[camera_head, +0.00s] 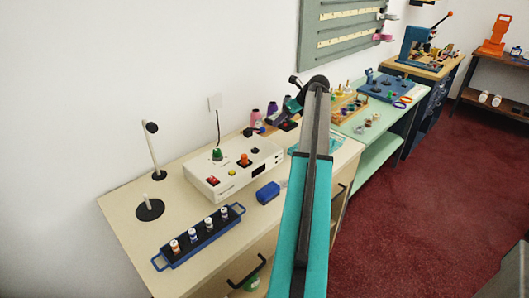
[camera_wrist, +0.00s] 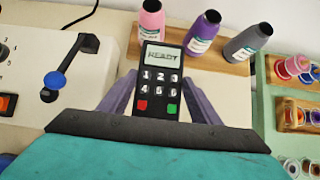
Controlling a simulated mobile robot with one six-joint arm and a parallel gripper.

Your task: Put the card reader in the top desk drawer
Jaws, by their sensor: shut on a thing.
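The card reader (camera_wrist: 159,78) is a black handset with a lit "READY" screen, pale number keys and a red and a green key. In the wrist view it is upright between the two purple-grey fingers of my gripper (camera_wrist: 157,95), which is shut on it. In the head view my gripper (camera_head: 292,106) is above the back of the cream desk (camera_head: 122,215), and the arm hides part of the area. The desk front has black drawer handles (camera_head: 247,272), another (camera_head: 337,193) at right. I cannot tell clearly whether a drawer is open.
A white control box (camera_head: 236,168), blue vial rack (camera_head: 200,237) and small blue block (camera_head: 268,192) stand on the desk. Bottles (camera_wrist: 203,32) on a wooden rack are close behind the reader. A lever (camera_wrist: 54,80) is at its left. Open red carpet (camera_head: 420,200) lies right.

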